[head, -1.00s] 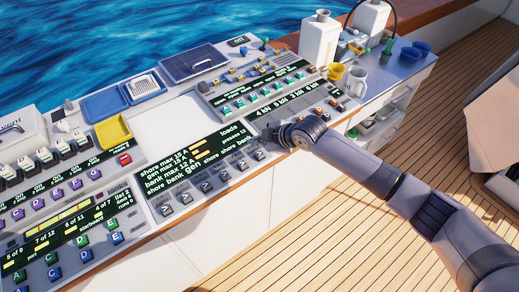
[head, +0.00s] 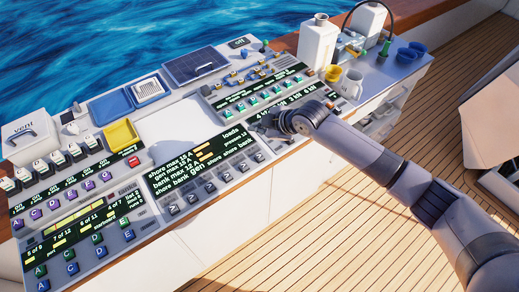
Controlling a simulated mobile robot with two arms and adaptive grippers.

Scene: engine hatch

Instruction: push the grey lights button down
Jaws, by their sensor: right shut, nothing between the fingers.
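My right gripper (head: 268,126) is shut and empty. It is over the right part of the console, just below the kN display (head: 298,98) and right of the loads display (head: 200,160). Its fingers are small and dark here, and I cannot tell whether they touch the panel. Several grey buttons (head: 210,188) with arrow marks run in a row under the loads display. I cannot read a lights label on any button, so I cannot tell which one is the lights button. My wrist hides part of the panel. My left gripper is not in view.
Left of the displays are rows of purple, green and blue buttons, a yellow tray (head: 120,133) and a blue tray (head: 110,107). The wooden deck (head: 290,240) in front is clear.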

